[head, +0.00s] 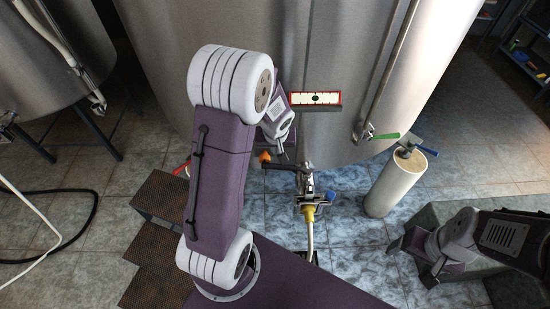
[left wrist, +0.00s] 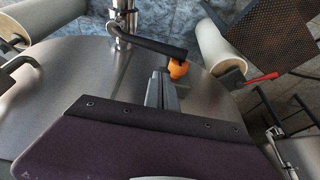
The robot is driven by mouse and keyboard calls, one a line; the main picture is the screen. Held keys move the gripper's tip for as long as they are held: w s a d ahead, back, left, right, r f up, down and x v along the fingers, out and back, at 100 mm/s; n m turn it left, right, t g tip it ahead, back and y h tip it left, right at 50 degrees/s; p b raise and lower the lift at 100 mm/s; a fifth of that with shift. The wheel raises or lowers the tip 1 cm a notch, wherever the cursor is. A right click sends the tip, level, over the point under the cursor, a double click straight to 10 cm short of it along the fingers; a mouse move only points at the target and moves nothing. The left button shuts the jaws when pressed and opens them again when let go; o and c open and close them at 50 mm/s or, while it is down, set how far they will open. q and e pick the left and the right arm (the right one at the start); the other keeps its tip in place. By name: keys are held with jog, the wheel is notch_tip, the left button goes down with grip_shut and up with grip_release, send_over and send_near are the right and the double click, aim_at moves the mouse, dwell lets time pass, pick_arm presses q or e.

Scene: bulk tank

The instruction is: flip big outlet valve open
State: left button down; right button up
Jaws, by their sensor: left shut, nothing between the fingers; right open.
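The big outlet valve (head: 305,184) sits low at the front of the steel tank. Its black lever (head: 282,166) points left and ends in an orange tip (head: 264,156). In the left wrist view the black lever (left wrist: 150,42) runs from the steel pipe to the orange tip (left wrist: 178,69). My left gripper (head: 279,156) is shut and empty, close to the lever near its orange end. Its fingers (left wrist: 160,78) show just beside the orange tip; I cannot tell whether they touch. My right gripper (head: 408,248) is open and empty at the lower right, away from the valve.
A yellow fitting with a hose (head: 309,214) hangs below the valve, with a blue knob (head: 331,197) beside it. A white cylinder (head: 396,182) and a small green-handled valve (head: 385,136) are to the right. Brown grated steps (head: 160,200) stand left.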

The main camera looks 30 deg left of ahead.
aim_at(281, 167)
pick_arm(q)
jog(key=shift+s+d+r, duration=0.1)
jog(key=shift+s+r, duration=0.05)
jog(key=b+x, duration=0.3)
jog(key=x, duration=0.7)
jog(key=shift+b, duration=0.35)
